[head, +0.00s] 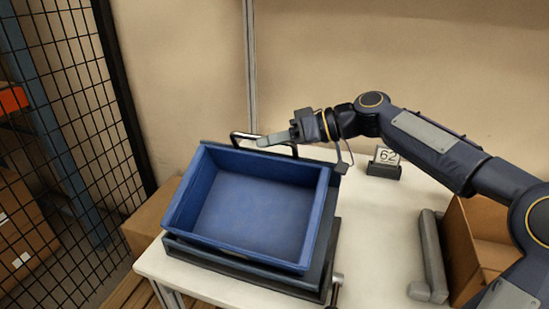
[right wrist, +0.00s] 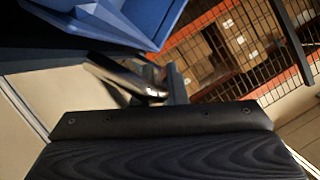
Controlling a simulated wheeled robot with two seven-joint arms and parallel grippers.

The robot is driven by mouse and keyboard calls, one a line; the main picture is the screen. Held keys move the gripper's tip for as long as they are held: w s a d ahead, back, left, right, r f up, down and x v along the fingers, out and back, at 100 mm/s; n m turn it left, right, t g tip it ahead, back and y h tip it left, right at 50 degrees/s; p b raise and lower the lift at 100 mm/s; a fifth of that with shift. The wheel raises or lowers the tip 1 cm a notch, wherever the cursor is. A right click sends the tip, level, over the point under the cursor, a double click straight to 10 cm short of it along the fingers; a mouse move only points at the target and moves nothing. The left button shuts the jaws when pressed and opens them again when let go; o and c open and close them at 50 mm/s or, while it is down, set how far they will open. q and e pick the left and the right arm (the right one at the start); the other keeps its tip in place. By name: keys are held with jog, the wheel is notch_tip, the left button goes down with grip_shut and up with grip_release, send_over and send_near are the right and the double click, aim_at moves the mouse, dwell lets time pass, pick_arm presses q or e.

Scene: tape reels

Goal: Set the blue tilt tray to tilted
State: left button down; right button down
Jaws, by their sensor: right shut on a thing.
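The blue tilt tray (head: 255,205) is an empty open box on a dark base (head: 325,262) on the white table. It also shows at the top of the right wrist view (right wrist: 140,30). A curved metal handle (head: 239,136) stands at its back edge, and the bar is seen close up in the right wrist view (right wrist: 122,75). My right gripper (head: 270,141) is shut on this handle; its far finger is partly hidden. I cannot tell the tray's exact angle to the base. My left gripper is not in view.
A small sign reading 62 (head: 385,163) stands on the table right of the tray. A grey bar-shaped object (head: 432,258) and an open cardboard box (head: 475,240) are at the right. A black wire fence (head: 75,110) is at the left. Table between tray and grey object is clear.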

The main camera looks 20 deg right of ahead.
jog(key=shift+s+a+r, duration=0.15)
jog(key=shift+s+a, duration=0.05)
jog(key=shift+a, duration=0.1)
jog(key=shift+w+d, duration=0.1)
jog(key=shift+d, duration=0.05)
jog(key=c, duration=1.5)
grip_release()
jog(key=shift+o, duration=0.2)
jog(key=shift+s+d+r, duration=0.1)
jog(key=shift+s+d, duration=0.1)
jog(key=shift+d, duration=0.3)
jog(key=v, duration=0.6)
jog(key=shift+s+d+r+b, duration=0.15)
jog(key=shift+s+d+b, duration=0.05)
jog(key=shift+d+b, duration=0.1)
